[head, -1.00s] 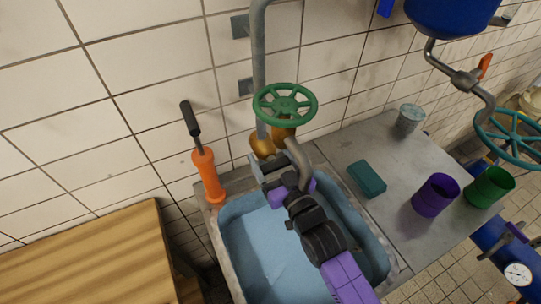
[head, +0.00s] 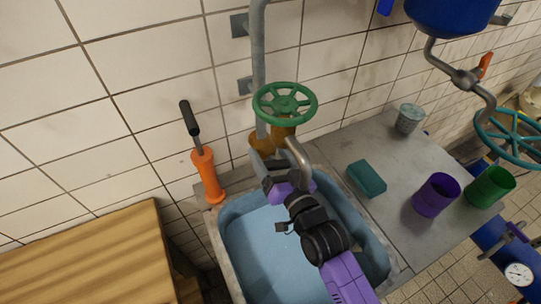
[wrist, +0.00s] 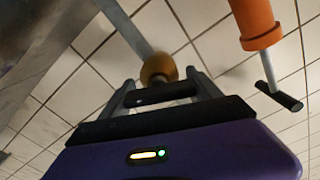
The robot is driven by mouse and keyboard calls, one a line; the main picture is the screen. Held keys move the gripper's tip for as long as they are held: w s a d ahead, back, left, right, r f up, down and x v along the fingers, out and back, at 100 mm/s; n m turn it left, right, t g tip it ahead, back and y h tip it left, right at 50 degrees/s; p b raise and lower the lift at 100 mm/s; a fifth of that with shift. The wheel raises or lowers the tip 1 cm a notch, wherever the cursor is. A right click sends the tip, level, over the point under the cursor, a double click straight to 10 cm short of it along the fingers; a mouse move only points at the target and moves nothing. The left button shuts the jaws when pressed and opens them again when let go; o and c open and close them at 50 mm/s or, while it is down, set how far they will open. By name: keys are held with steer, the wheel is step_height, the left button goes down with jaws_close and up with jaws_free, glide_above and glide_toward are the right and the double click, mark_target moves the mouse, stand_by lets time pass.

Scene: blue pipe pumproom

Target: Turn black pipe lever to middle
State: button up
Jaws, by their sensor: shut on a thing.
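My gripper (wrist: 166,93) is shut across a short black bar (wrist: 168,91), which looks like the grip of the black lever. In the wrist view the bar lies crosswise between the two grey fingers, in front of a brass fitting (wrist: 158,68) on a grey pipe. In the head view my gripper (head: 262,167) is at the back of the sink, just below the brass fitting (head: 262,142); the lever is hidden there. A separate orange post (head: 207,175) with a black-tipped metal rod (head: 190,118) stands left of the sink, apart from my gripper.
A green handwheel (head: 285,103) and curved metal spout (head: 299,158) are close to my gripper. The blue basin (head: 250,250) lies below. A teal sponge (head: 366,178), purple cup (head: 435,195) and green cup (head: 489,187) are on the right counter. A wooden top (head: 90,255) is at left.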

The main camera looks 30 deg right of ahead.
mark_target(279, 169)
steer(key=shift+d+m, duration=0.1)
steer(key=shift+m, duration=2)
steer(key=shift+f, duration=0.1)
steer(key=o, duration=1.4)
steer(key=s+b, duration=0.1)
steer(key=s, duration=0.5)
steer(key=shift+s+f, duration=0.1)
steer(key=shift+s, duration=0.85)
steer(key=shift+r, duration=0.2)
